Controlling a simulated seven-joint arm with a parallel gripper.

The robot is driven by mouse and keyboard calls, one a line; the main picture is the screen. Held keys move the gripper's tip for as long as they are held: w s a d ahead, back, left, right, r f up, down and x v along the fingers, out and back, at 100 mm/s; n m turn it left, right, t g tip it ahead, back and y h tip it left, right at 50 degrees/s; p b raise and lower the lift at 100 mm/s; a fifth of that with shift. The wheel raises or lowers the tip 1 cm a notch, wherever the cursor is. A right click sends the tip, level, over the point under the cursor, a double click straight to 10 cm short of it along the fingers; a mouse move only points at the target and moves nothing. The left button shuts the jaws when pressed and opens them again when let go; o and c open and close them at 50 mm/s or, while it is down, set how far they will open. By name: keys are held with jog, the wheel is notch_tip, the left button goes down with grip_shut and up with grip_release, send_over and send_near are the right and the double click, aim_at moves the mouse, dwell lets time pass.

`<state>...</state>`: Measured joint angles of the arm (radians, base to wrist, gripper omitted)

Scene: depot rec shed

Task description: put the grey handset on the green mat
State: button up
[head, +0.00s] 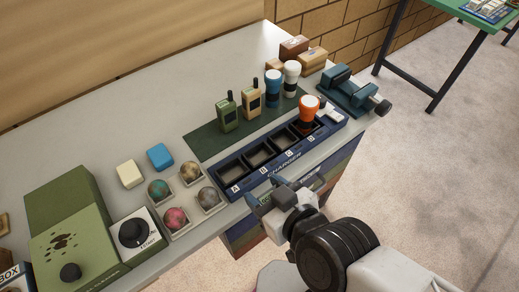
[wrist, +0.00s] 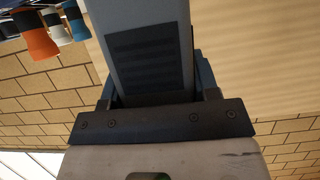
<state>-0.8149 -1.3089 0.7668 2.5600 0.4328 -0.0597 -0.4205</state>
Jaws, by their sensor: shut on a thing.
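A grey block-like body with a dark ridged panel, which I take as the grey handset (wrist: 148,50), fills the middle of the wrist view between my fingers. My gripper (head: 264,191) is shut on it, at the front edge of the charger in the head view. In the head view I cannot clearly tell the handset from my gripper. The dark green mat (head: 206,147) lies on the bench behind the charger. A green handset (head: 227,114) and a tan handset (head: 251,101) stand upright on it. Blue (head: 273,88) and white (head: 291,80) torches stand at its right end.
The blue charger (head: 233,189) has a row of slots in front of the mat; an orange torch (head: 309,112) stands at its right end. A vise (head: 350,90) is at right. Balls in trays (head: 181,221), soaps and a green box (head: 70,225) are at left. The mat's left part is bare.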

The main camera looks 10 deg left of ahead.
jog(key=shift+w+a+r, duration=0.1)
jog(key=shift+r, duration=0.05)
jog(key=w+a+r+m+t+h, duration=0.1)
jog(key=w+a+r+m+h, duration=0.1)
jog(key=w+a+r, duration=0.5)
jog(key=w+a+r+m+t+h, duration=0.2)
jog(key=w+a, duration=0.4)
jog(key=w, duration=0.2)
jog(key=w+a+f+m+t+h, duration=0.1)
jog(key=w+a+f+m+h, duration=0.4)
jog(key=w+a, duration=0.4)
jog(key=shift+w+h, duration=0.25)
jog(key=shift+h, duration=0.05)
dwell(0.3)
notch_tip(320, 180, down, 6)
dwell(0.5)
jog(key=shift+f, duration=0.2)
jog(key=shift+f, duration=1.75)
